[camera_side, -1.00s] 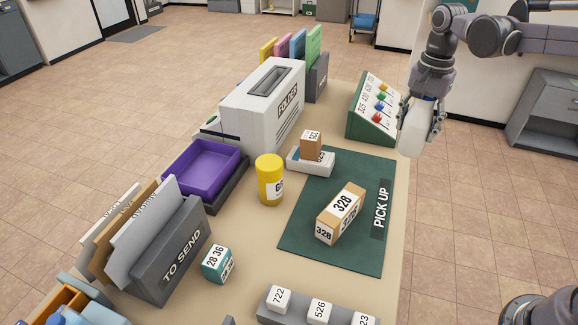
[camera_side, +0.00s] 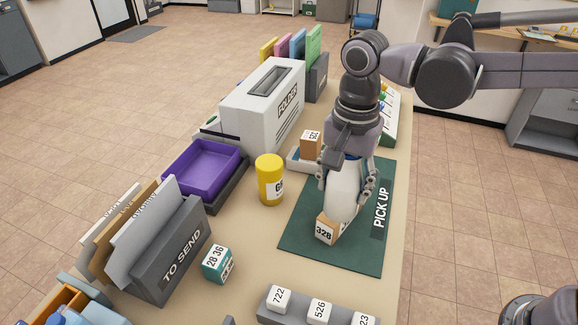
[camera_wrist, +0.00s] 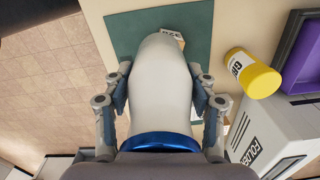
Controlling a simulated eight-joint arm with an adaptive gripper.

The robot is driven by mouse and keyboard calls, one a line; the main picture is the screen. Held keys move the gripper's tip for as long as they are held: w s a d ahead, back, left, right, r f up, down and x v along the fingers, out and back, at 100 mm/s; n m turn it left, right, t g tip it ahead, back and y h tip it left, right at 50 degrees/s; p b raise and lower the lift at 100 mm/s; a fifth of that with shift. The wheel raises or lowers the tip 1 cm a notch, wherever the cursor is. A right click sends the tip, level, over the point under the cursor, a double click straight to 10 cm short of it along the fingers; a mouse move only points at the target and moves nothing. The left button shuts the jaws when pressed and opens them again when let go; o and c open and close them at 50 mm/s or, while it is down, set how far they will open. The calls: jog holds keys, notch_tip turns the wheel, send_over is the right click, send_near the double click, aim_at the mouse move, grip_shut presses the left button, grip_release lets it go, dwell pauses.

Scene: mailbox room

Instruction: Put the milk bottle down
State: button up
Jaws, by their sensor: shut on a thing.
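The milk bottle (camera_side: 343,187) is white with a blue band, and the band shows best in the wrist view (camera_wrist: 160,80). My gripper (camera_side: 347,183) is shut on the bottle, with a finger on each side. Whether the bottle touches the box or mat I cannot tell.
A yellow canister (camera_side: 269,178) stands left of the mat. A small box on a scale (camera_side: 311,142) is behind my gripper. A purple tray (camera_side: 202,168), a white FOLDER machine (camera_side: 262,105) and a TO SEND holder (camera_side: 172,250) line the left.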

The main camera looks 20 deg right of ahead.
jog(key=shift+s+a+f, duration=0.3)
jog(key=shift+a+f, duration=1.3)
jog(key=shift+f, duration=0.05)
jog(key=shift+s+a+f, duration=0.25)
jog(key=shift+a+f, duration=1.4)
jog(key=shift+s+a+f, duration=0.3)
jog(key=shift+a+f, duration=1.3)
jog(key=shift+f, duration=0.05)
jog(key=shift+f, duration=0.5)
jog(key=o, duration=1.7)
